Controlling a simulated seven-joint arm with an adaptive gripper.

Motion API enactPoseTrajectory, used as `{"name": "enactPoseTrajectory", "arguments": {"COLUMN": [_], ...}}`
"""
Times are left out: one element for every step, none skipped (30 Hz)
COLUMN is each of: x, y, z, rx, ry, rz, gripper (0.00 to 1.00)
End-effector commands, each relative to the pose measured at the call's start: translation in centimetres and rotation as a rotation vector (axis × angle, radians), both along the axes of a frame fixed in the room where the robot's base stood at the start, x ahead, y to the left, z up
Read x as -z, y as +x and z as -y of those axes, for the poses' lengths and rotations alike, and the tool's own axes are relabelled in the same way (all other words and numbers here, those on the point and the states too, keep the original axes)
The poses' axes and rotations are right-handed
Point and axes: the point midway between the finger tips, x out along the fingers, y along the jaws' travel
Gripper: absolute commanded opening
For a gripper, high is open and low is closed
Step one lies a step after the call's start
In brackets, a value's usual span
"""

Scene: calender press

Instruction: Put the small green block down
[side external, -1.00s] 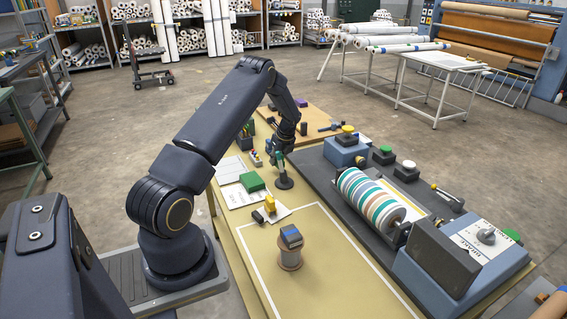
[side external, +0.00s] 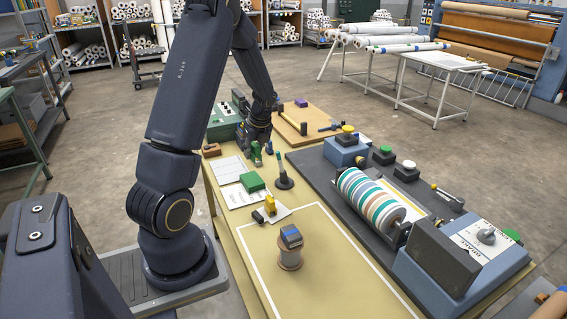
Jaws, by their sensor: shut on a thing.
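My gripper (side external: 257,146) is at the far part of the tan table, beyond the white sheets. It is shut on the small green block (side external: 256,155), which shows as a small upright green patch at its fingertips. The fingers partly hide the block. I cannot tell whether its underside touches the table. A larger, flatter green block (side external: 252,182) lies nearer, on the edge of the white sheets.
A brown block (side external: 212,150) lies to the left. A green case (side external: 222,123) and a wooden board (side external: 300,121) are behind. The striped roller (side external: 372,200) is at right.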

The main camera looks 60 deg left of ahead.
Motion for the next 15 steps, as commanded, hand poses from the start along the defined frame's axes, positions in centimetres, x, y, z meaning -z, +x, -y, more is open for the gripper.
{"name": "enactPoseTrajectory", "arguments": {"x": [-0.1,-0.2,-0.3,-0.3,-0.4,-0.5,-0.5,-0.6,-0.7,-0.7,-0.8,-0.8,-0.7,-0.6,-0.3], "y": [-1.1,-1.8,-2.6,-3.4,-4.2,-5.3,-6.1,-7.0,-8.0,-8.6,-9.2,-9.7,-9.9,-10.0,-9.9], "z": [-0.9,-1.4,-2.0,-2.6,-3.1,-3.9,-4.3,-4.8,-5.3,-5.7,-5.9,-6.3,-6.5,-6.8,-7.3], "rx": [-0.022,-0.035,-0.053,-0.072,-0.089,-0.118,-0.135,-0.157,-0.182,-0.200,-0.215,-0.229,-0.237,-0.244,-0.248], "ry": [0.000,0.000,0.001,0.001,0.001,0.002,0.003,0.003,0.005,0.006,0.006,0.007,0.008,0.008,0.008], "rz": [0.000,0.000,0.001,0.001,0.003,0.004,0.004,0.005,0.007,0.007,0.008,0.008,0.008,0.008,0.007], "gripper": [0.07,0.07,0.07,0.07,0.07,0.07,0.07,0.07,0.07,0.07,0.07,0.07,0.07,0.07,0.07]}}
